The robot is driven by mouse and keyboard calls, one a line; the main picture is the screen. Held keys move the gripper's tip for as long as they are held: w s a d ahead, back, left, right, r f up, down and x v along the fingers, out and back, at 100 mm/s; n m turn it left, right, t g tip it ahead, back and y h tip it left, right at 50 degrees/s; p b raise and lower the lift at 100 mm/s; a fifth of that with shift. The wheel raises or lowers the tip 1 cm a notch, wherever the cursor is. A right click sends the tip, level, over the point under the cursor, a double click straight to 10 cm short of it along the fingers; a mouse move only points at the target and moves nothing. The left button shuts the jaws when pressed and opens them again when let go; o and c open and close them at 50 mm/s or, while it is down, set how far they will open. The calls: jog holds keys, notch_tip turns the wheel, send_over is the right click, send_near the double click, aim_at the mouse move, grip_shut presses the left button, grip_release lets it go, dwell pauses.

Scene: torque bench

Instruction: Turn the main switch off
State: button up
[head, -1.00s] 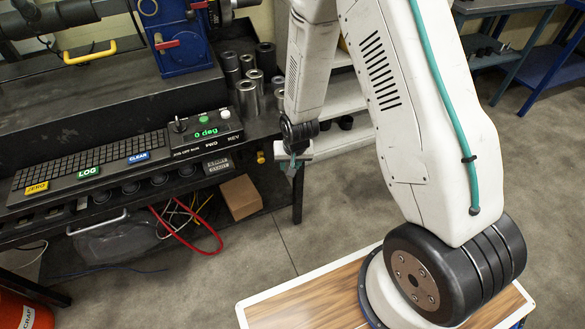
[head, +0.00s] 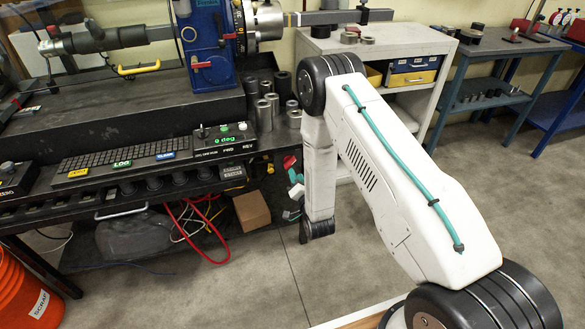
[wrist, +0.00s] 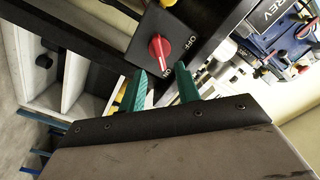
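The main switch (wrist: 158,48) is a red rotary knob on a dark panel under the bench edge, with OFF and ON lettering beside it in the wrist view. Its raised grip runs roughly toward the ON label, though the exact setting is hard to read. In the head view the red switch (head: 289,162) shows small at the right end of the bench. My gripper (wrist: 161,84) has its two teal fingers apart, with nothing between them. The fingertips are close to the knob but appear short of it. In the head view my gripper (head: 296,192) is partly hidden by my arm.
A control console (head: 222,141) with a green readout stands above the switch, beside a keyboard (head: 118,159). Metal cylinders (head: 266,108) stand behind it. A cardboard box (head: 251,209) and red cable (head: 206,232) lie beneath the bench. Open floor lies in front.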

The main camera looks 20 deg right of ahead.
aim_at(290, 162)
jog(key=w, duration=0.6)
jog(key=shift+w, duration=0.3)
grip_shut()
